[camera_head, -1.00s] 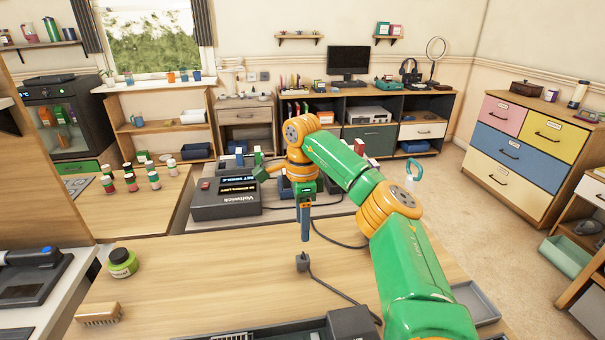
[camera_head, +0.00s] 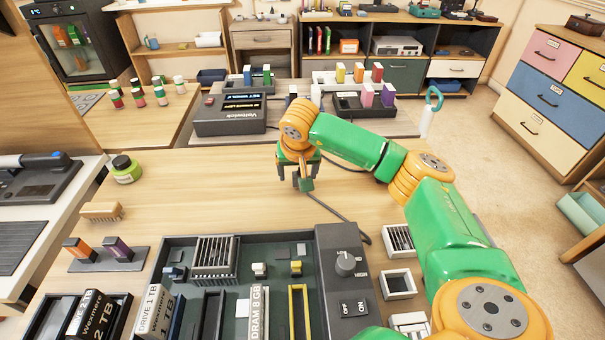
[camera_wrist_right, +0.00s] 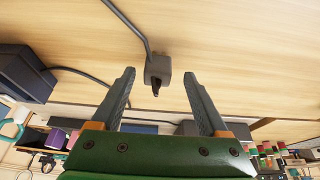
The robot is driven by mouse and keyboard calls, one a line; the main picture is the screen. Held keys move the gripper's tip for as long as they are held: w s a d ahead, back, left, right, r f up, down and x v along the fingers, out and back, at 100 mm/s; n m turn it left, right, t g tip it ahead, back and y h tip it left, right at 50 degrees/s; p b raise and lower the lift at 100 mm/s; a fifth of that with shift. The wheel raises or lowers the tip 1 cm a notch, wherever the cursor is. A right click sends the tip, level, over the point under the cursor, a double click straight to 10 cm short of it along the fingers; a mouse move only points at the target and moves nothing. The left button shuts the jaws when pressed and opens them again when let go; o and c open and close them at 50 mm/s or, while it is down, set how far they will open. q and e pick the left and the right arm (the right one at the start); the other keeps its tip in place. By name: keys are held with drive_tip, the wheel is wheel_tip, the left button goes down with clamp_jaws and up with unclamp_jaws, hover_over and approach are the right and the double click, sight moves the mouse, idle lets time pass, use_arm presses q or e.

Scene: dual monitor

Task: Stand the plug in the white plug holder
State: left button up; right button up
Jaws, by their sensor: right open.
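The dark grey plug (camera_head: 306,184) sits on the wooden table on the end of its dark cable. In the right wrist view the plug (camera_wrist_right: 158,70) shows between the tips of my open right gripper (camera_wrist_right: 159,75), with a gap on each side. In the head view my right gripper (camera_head: 299,172) is low at the plug and partly hides it. Small white square holders (camera_head: 398,272) stand right of the dark board; I cannot tell which one is the plug holder. My left gripper is not in view.
A dark board (camera_head: 180,247) with slots, parts and a knob panel (camera_head: 345,265) fills the front of the table. The cable (camera_head: 340,218) runs toward the panel. A green jar (camera_head: 126,170) and a brush (camera_head: 102,211) are at left. The table between jar and plug is clear.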

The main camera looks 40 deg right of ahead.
drive_tip(key=shift+d+f, duration=0.25)
drive_tip(key=shift+f, duration=0.3)
clamp_jaws()
